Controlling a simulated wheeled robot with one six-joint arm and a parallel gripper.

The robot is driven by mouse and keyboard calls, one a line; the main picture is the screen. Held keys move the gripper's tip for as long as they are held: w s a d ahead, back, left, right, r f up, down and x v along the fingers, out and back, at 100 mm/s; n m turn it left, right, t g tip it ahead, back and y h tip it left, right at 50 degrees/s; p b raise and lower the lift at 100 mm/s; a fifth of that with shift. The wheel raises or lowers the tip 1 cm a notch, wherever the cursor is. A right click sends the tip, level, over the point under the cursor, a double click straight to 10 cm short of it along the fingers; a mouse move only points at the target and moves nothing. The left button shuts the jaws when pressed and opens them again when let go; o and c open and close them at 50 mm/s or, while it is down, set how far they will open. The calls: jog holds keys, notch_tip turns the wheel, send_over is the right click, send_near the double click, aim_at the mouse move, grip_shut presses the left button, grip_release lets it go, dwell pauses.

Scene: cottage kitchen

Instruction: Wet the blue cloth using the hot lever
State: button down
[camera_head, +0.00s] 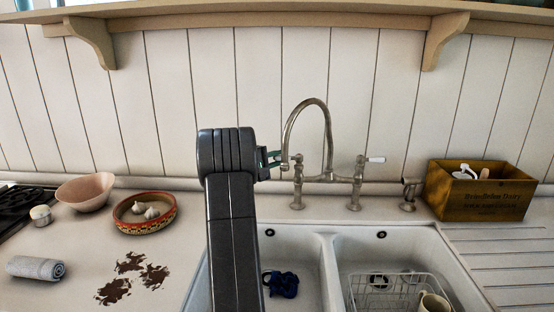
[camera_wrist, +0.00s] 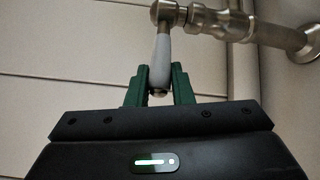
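The blue cloth (camera_head: 281,284) lies crumpled in the left basin of the white double sink (camera_head: 325,243). A metal bridge tap (camera_head: 328,125) with a tall curved spout stands behind the sink. Its right lever (camera_head: 376,160) has a white handle pointing right. My gripper (camera_head: 272,158) is at the tap's left valve. In the wrist view, the two green fingers of my gripper (camera_wrist: 160,85) flank the white handle of the left lever (camera_wrist: 160,55) and appear to touch both its sides. No hot or cold marking is readable. No water is visible from the spout.
The right basin holds a wire rack (camera_head: 385,290) with a cream mug (camera_head: 433,302). A wooden crate (camera_head: 480,200) stands at the right. A patterned bowl (camera_head: 145,213), a pink bowl (camera_head: 85,192), a rolled grey cloth (camera_head: 35,268) and brown stains (camera_head: 130,280) are on the left counter.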

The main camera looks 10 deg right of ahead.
jog(key=shift+s+f+b, duration=0.15)
jog(key=shift+b, duration=0.85)
jog(key=s+n+t+y+b, duration=0.1)
jog(key=n+t+y+b, duration=0.1)
jog(key=b, duration=0.7)
jog(key=s+n+t+y+b, duration=0.2)
jog(key=n+t+y+b, duration=0.1)
jog(key=b, duration=0.6)
jog(key=s+d+n+t+y+b, duration=0.1)
jog(key=s+n+t+y+b, duration=0.1)
jog(key=y+b, duration=0.3)
jog(key=shift+s+n+b, duration=0.1)
jog(key=shift+n+b, duration=0.7)
jog(key=shift+b, duration=1.1)
jog(key=shift+s+t+y+b, duration=0.1)
jog(key=shift+t+y+b, duration=0.2)
jog(key=shift+y, duration=0.1)
jog(key=c, duration=1.3)
grip_release()
jog(key=shift+r+p, duration=0.25)
jog(key=shift+p, duration=0.25)
